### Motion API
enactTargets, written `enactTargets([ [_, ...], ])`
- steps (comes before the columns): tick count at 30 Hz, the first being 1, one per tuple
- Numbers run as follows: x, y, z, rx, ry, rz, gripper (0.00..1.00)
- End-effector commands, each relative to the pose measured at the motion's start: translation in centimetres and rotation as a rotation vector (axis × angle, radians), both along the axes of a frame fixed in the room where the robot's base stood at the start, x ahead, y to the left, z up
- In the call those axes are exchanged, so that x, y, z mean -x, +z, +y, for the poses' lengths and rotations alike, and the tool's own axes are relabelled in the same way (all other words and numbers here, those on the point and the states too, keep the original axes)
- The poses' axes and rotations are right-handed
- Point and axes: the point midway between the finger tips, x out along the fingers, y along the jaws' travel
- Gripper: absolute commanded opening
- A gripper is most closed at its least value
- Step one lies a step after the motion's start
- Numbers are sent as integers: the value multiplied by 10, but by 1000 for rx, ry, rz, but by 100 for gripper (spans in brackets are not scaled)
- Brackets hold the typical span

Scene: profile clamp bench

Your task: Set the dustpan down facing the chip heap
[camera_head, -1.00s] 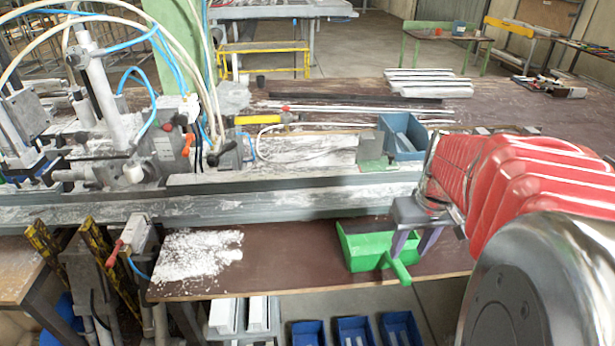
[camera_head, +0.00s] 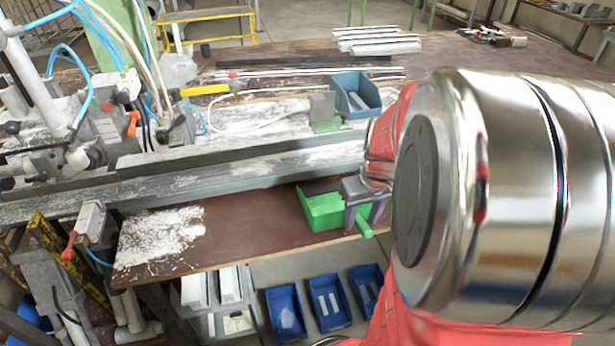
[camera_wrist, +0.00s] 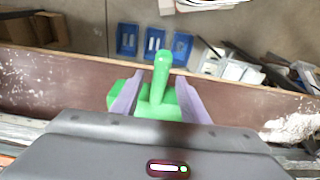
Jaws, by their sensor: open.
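The green dustpan (camera_head: 322,210) is at the front part of the brown bench top, right of the white chip heap (camera_head: 160,238), with bare bench between them. Its handle (camera_head: 361,224) points to the lower right, away from the heap. My gripper (camera_head: 364,214) is at the handle, partly hidden by my arm in the head view. In the wrist view my open gripper (camera_wrist: 158,80) has one purple finger on each side of the green handle (camera_wrist: 162,68), with the pan body (camera_wrist: 160,110) behind. Whether the pan's underside fully touches the bench is unclear.
A long grey rail (camera_head: 230,180) runs behind the heap and dustpan. A clamp with a red handle (camera_head: 72,242) stands to the left. Blue bins (camera_head: 328,303) sit below the bench's front edge. A blue box (camera_head: 355,95) stands behind the rail.

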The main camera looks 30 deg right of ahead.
Motion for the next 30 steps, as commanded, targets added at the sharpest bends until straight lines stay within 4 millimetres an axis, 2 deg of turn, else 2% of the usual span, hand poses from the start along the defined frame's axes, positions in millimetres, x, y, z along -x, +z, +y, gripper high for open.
enactTargets([
  [6,-2,-15,0,-1,0,1,41],
  [17,-3,-18,-1,0,0,-1,41],
  [30,-3,-18,-1,0,0,-1,10],
])
